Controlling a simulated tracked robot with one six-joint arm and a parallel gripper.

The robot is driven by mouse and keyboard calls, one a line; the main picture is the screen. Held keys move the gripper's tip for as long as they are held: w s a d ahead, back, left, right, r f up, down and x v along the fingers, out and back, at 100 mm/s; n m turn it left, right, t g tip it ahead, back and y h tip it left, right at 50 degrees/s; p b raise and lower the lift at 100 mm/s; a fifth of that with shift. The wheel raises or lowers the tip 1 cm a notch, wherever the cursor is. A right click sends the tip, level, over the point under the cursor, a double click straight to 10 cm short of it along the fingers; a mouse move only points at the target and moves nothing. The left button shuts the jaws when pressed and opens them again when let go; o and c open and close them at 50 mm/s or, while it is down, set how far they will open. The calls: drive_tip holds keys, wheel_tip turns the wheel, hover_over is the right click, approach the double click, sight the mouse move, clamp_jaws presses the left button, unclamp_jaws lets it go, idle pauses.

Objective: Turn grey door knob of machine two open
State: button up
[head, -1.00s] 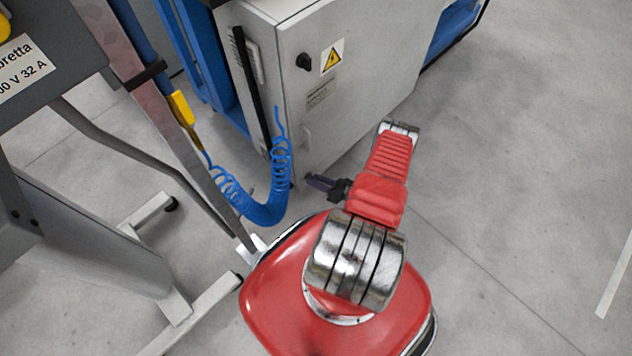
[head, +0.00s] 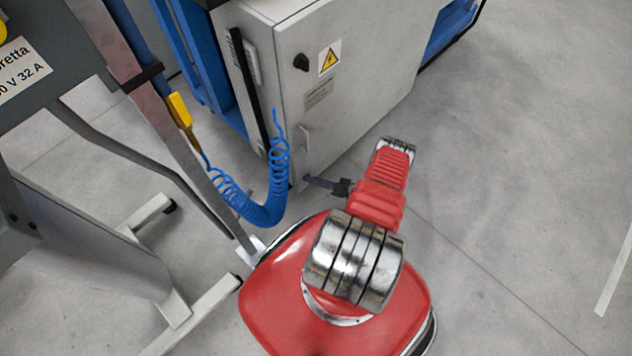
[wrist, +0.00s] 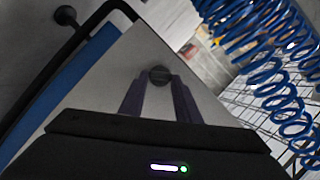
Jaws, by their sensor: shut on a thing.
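The grey machine cabinet (head: 350,100) stands at the top centre of the head view, its door facing me. My gripper (head: 308,179) reaches left to the bottom corner of the door. In the wrist view, a round dark grey knob (wrist: 159,73) sits between the fingertips of my gripper (wrist: 159,84), which is shut on it. The knob is hidden by the fingers in the head view. Higher on the door are a black knob (head: 301,62) and a small light handle (head: 304,138), both apart from my gripper.
A coiled blue hose (head: 270,205) hangs close left of my gripper, also at the right of the wrist view (wrist: 270,90). A grey stand (head: 90,240) with feet is on the left. The floor (head: 520,180) to the right is clear.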

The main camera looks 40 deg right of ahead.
drive_tip(key=shift+d, duration=0.15)
drive_tip(key=o, duration=1)
drive_tip(key=shift+o, duration=0.2)
drive_tip(key=shift+s, duration=0.1)
drive_tip(key=v, duration=1.3)
drive_tip(key=shift+s, duration=0.3)
